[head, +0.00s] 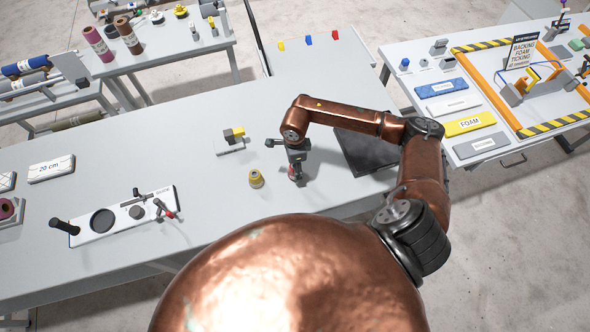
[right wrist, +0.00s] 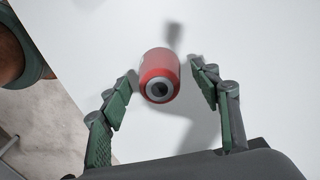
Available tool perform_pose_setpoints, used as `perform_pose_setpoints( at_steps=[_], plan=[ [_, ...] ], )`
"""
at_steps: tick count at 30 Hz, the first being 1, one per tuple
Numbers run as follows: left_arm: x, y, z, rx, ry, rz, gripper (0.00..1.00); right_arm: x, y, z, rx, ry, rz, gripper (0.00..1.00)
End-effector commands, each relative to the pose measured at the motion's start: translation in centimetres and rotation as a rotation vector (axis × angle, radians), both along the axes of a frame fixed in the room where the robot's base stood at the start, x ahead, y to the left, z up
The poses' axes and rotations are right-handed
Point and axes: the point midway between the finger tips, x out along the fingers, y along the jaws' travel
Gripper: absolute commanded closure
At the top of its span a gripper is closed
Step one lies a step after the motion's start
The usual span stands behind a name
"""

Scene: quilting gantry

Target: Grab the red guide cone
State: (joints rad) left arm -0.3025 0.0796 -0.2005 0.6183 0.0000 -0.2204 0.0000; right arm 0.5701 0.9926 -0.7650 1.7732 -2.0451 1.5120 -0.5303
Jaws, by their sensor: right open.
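The red guide cone (right wrist: 159,76) stands on the light grey table in the right wrist view, seen from above with a round dark hole in its top. My right gripper (right wrist: 165,80) is open, with one green-grey finger on each side of the cone. I cannot tell whether either fingertip touches it. In the head view my right gripper (head: 295,160) is over the table, and a little of the red cone (head: 297,174) shows beneath it, mostly hidden. My left gripper is not in view.
A yellow cone (head: 256,179) stands just left of my right gripper. A black mat (head: 366,150) lies to the right. A white tool plate (head: 118,215) is at the left.

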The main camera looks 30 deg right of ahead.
Motion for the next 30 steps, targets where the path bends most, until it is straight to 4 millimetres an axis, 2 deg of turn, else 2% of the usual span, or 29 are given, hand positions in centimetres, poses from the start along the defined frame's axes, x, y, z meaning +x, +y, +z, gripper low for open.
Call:
perform_pose_setpoints(
  at_steps=[4,24,30],
  plan=[
    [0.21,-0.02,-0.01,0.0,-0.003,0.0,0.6,-0.02,-0.03,-0.01,0.0,0.0,0.0,0.43],
    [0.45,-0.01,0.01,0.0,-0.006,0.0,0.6,-0.04,-0.03,0.03,0.0,0.001,-0.001,0.89],
    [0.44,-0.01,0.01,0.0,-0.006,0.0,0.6,-0.02,-0.03,0.05,0.001,0.0,-0.001,0.9]
  ],
)
